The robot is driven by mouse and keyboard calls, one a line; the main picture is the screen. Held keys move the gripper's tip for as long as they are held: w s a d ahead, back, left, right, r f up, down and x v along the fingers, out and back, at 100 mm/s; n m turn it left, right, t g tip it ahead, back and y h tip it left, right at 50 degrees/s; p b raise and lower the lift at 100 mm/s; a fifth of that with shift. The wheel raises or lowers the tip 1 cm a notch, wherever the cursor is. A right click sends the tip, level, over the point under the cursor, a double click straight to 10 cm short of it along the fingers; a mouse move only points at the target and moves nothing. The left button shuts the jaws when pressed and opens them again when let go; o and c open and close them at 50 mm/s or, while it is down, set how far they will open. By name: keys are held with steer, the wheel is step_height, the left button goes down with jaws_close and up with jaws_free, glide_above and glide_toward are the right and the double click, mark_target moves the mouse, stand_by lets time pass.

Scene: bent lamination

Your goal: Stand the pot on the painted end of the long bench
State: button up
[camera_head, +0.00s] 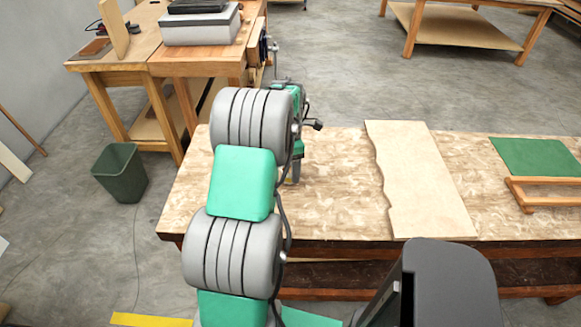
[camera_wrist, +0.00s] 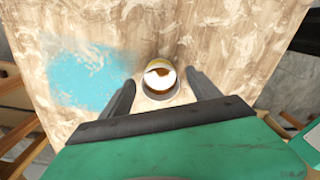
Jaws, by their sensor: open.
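The pot (camera_wrist: 161,80) shows in the wrist view as a small round vessel with a pale rim, brown inside and a grey lower side. It stands on the long bench (camera_wrist: 100,25). My gripper (camera_wrist: 160,78) is open, with one finger on each side of the pot and gaps visible between. A blue painted patch (camera_wrist: 90,78) lies on the bench top left of the pot, apart from it. In the head view my arm covers part of the long bench (camera_head: 330,190), and I see neither the pot nor the blue patch there.
A wavy-edged pale board (camera_head: 420,180) lies on the bench, with a green sheet (camera_head: 535,157) and a wooden frame (camera_head: 545,190) farther right. A green bin (camera_head: 120,172) stands on the floor at left. A second workbench (camera_head: 190,70) holds a grey case (camera_head: 200,28).

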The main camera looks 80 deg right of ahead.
mark_target(290, 167)
step_height(290, 167, up, 11)
steer(key=b, duration=0.1)
steer(key=w+a+r+m+t+h, duration=0.1)
steer(key=w+a+r, duration=0.2)
steer(key=w+a, duration=0.85)
steer(key=w+a+r+m, duration=0.1)
steer(key=w+a+r, duration=0.1)
steer(key=w+a, duration=0.9)
steer(key=w+a+m+t, duration=0.1)
steer(key=w+a, duration=0.1)
steer(key=a, duration=0.6)
steer(key=w+a+m, duration=0.1)
steer(key=w+a, duration=0.2)
steer(key=a, duration=0.5)
steer(key=s+a+f+m, duration=0.1)
steer(key=s+a, duration=0.1)
steer(key=a, duration=0.5)
steer(key=s+a+f+m+t+y, duration=0.1)
steer(key=s+a+f, duration=0.1)
steer(key=a, duration=0.5)
steer(key=shift+s+a+m+t, duration=0.25)
steer(key=shift+s+m+t, duration=0.05)
steer(key=shift+s+m, duration=0.1)
steer(key=shift+f, duration=0.1)
steer(key=shift+c, duration=0.4)
